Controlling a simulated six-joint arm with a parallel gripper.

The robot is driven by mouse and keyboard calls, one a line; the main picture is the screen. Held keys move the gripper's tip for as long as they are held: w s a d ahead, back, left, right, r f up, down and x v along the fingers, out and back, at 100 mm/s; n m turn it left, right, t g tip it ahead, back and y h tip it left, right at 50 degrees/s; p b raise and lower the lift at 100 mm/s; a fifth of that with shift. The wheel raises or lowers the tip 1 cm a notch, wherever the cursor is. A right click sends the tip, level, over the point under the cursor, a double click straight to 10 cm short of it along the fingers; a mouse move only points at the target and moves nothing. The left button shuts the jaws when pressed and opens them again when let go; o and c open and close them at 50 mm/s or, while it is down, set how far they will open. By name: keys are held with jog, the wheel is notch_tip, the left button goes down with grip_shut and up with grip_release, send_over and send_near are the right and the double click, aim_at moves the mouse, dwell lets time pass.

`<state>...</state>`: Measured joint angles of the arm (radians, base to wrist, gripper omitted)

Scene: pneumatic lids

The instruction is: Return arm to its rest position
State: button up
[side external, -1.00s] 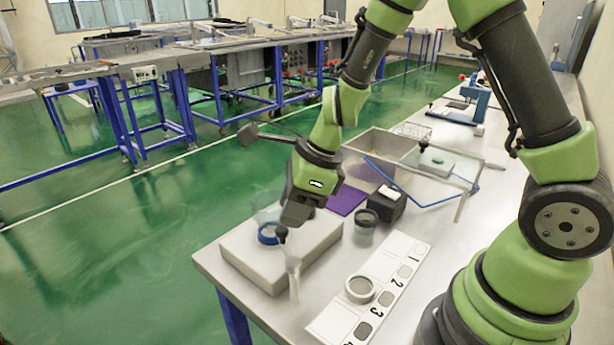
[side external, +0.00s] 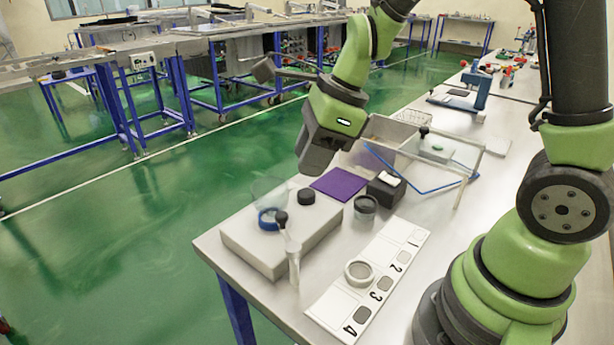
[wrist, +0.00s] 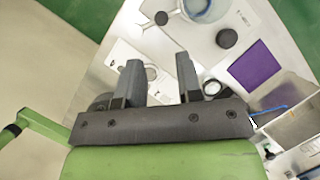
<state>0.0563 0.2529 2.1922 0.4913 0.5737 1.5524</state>
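My gripper (side external: 312,172) hangs in the air above the far side of the bench, clear of every object. In the wrist view its two dark fingers (wrist: 158,75) stand apart with nothing held between them. Below it a pale block (side external: 270,250) carries a blue-ringed clear cup (side external: 268,220) and a small black lid (side external: 306,195). The black lid also shows in the wrist view (wrist: 227,38). A clear tube with a black knob (side external: 281,218) stands by the block's front.
A white strip (side external: 407,238) numbered 1 to 4 bears a round ring-shaped piece (side external: 359,272). A dark-topped jar (side external: 365,206), black box (side external: 385,192), purple sheet (side external: 338,187) and clear stand with blue tubing (side external: 425,190) lie behind.

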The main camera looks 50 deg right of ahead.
jog(key=s+r+n+t, duration=0.2)
jog(key=s+r+n, duration=0.3)
jog(key=n, duration=0.6)
jog(key=s+r+n+t+h, duration=0.1)
jog(key=s+r+n, duration=0.5)
jog(key=s+n, duration=0.3)
jog(key=shift+d+n+t, duration=0.2)
jog(key=shift+n+t, duration=0.2)
jog(key=shift+n, duration=0.7)
